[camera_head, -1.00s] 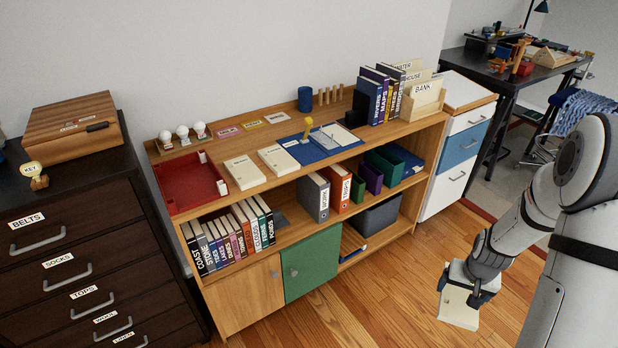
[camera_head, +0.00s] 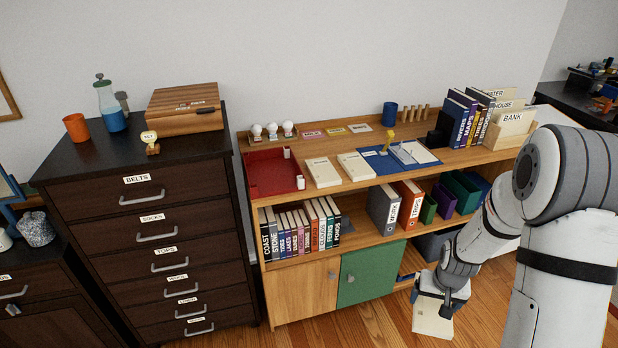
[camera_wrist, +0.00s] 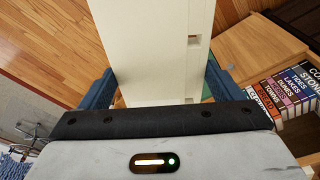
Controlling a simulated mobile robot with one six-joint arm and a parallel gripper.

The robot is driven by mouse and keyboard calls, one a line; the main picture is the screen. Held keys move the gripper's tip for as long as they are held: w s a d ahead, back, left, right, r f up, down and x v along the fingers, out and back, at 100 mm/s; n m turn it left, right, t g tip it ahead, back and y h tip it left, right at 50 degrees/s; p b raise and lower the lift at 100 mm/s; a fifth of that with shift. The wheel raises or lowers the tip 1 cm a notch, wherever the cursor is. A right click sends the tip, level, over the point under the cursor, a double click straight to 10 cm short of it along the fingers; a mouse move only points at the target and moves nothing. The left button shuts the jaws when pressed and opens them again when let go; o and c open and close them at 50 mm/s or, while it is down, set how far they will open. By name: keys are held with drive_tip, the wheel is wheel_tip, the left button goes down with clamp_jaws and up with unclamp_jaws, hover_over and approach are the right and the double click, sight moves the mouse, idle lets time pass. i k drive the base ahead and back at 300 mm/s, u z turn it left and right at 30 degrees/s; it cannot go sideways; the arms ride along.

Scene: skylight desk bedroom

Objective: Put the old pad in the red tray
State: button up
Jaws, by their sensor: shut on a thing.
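My gripper (camera_head: 441,293) is shut on a cream-coloured pad (camera_head: 432,318), held low in front of the shelf unit at the lower right of the head view. The wrist view shows the same pad (camera_wrist: 155,50) between the two blue fingers. Any label on the held pad cannot be read. The red tray (camera_head: 272,174) sits on the left end of the shelf unit's top, well up and left of my gripper. Its visible floor is bare, with small white pieces at its right edge. Two other cream pads (camera_head: 322,172) (camera_head: 356,166) lie right of the tray.
Three white-topped stamps (camera_head: 272,130) stand behind the tray. A blue mat (camera_head: 400,158) with a yellow-handled item, books (camera_head: 466,117) and a file box (camera_head: 513,128) fill the top's right side. A dark dresser (camera_head: 140,210) stands left. The wooden floor (camera_head: 385,328) is clear.

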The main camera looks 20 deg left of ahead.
sight(272, 174)
drive_tip(key=u, duration=1.2)
